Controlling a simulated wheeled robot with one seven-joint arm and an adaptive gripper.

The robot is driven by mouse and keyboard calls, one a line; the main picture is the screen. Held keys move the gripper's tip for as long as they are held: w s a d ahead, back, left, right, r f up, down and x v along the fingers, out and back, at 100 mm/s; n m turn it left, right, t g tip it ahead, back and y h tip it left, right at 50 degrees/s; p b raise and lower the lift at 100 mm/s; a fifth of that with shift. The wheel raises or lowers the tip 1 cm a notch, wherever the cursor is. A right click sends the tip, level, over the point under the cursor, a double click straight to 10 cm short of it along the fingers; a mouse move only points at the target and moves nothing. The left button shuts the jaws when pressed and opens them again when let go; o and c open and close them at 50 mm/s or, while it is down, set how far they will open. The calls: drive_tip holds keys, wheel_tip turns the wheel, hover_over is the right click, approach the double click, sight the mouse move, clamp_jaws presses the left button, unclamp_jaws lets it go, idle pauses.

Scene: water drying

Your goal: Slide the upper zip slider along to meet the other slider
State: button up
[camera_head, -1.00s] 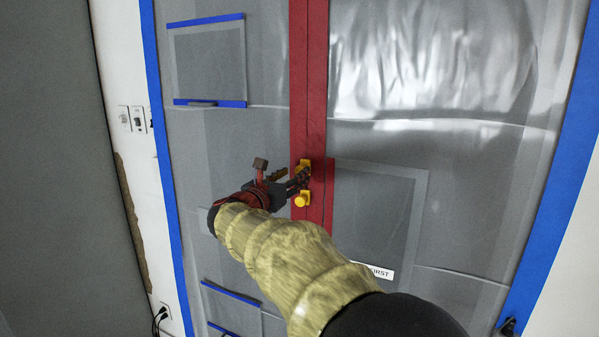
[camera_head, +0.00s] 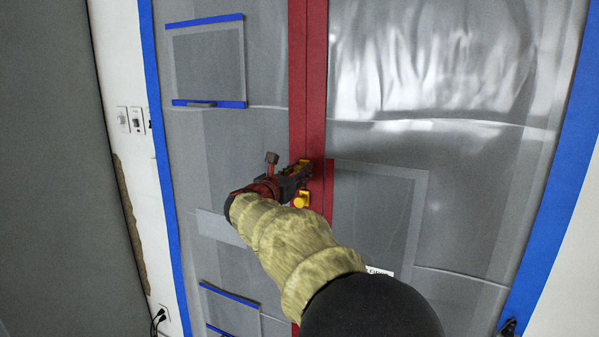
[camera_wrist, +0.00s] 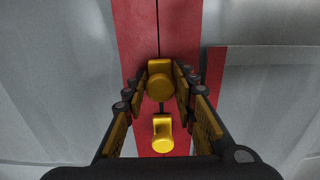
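The upper zip slider (camera_wrist: 160,84), yellow with a rounded knob, sits on the red zip strip (camera_wrist: 128,28). In the wrist view it lies between the fingertips of my gripper (camera_wrist: 161,78). The fingers stand on both sides of the knob, with at most thin gaps; I cannot make out firm contact. The lower zip slider (camera_wrist: 163,133), also yellow, sits a short way below on the same strip, apart from the upper one. In the head view my gripper (camera_head: 307,170) reaches the strip from the left and hides most of the upper slider; the lower slider (camera_head: 301,201) shows just beneath.
Grey plastic sheeting (camera_head: 450,150) hangs on both sides of the red strip, edged with blue tape (camera_head: 565,165). A taped panel (camera_head: 375,210) lies right of the strip. Wall switches (camera_head: 130,119) are at the left. The strip above the gripper is clear.

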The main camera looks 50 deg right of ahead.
drive_tip(key=c, duration=0.6)
clamp_jaws()
wheel_tip(320, 180, down, 5)
drive_tip(key=b, duration=0.3)
drive_tip(key=shift+r, duration=0.1)
drive_tip(key=o, duration=1)
unclamp_jaws()
drive_tip(key=shift+a, duration=0.1)
